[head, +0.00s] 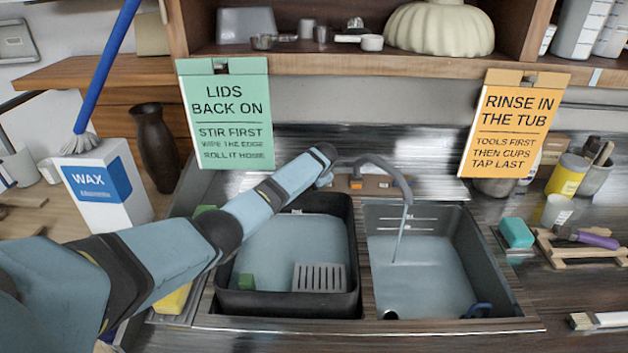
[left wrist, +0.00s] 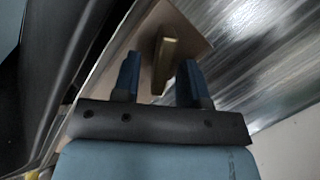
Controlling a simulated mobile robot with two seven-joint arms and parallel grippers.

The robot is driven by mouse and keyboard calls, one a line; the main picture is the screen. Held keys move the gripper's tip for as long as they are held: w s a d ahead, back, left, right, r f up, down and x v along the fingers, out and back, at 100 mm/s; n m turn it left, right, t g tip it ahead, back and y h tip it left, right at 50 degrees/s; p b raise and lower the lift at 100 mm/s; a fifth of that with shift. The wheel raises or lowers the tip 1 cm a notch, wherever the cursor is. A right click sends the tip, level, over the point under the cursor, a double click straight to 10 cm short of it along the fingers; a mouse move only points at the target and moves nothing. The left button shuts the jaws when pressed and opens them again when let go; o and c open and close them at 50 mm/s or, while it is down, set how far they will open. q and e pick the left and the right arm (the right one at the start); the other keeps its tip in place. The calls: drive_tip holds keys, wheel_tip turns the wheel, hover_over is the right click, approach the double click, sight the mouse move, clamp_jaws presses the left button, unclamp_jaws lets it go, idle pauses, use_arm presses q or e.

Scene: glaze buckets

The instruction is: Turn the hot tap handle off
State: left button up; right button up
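The grey tap (head: 388,172) arches over the right basin, and a thin stream of water (head: 400,236) runs from it. My left arm reaches across the left tub to the wall behind the sink. My left gripper (head: 325,179) is beside the tap's base, mostly hidden behind my own arm in the head view. In the left wrist view my left gripper (left wrist: 160,58) is open, and a narrow brass-coloured handle (left wrist: 164,64) stands between its blue fingers, with gaps visible on both sides. Whether it is the hot handle I cannot tell. My right gripper is out of view.
A black tub (head: 352,262) with a grey grate (head: 319,278) fills the left basin. The right basin (head: 440,285) holds shallow water. A green sign (head: 226,118) and an orange sign (head: 515,125) hang above. A wax box (head: 105,187) stands at left.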

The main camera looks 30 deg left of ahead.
use_arm(q)
drive_tip(key=shift+r, duration=0.1)
drive_tip(key=v, duration=1.3)
drive_tip(key=shift+d+r, duration=0.15)
drive_tip(key=shift+r, duration=0.15)
drive_tip(key=shift+o, duration=0.4)
drive_tip(key=shift+s, duration=0.1)
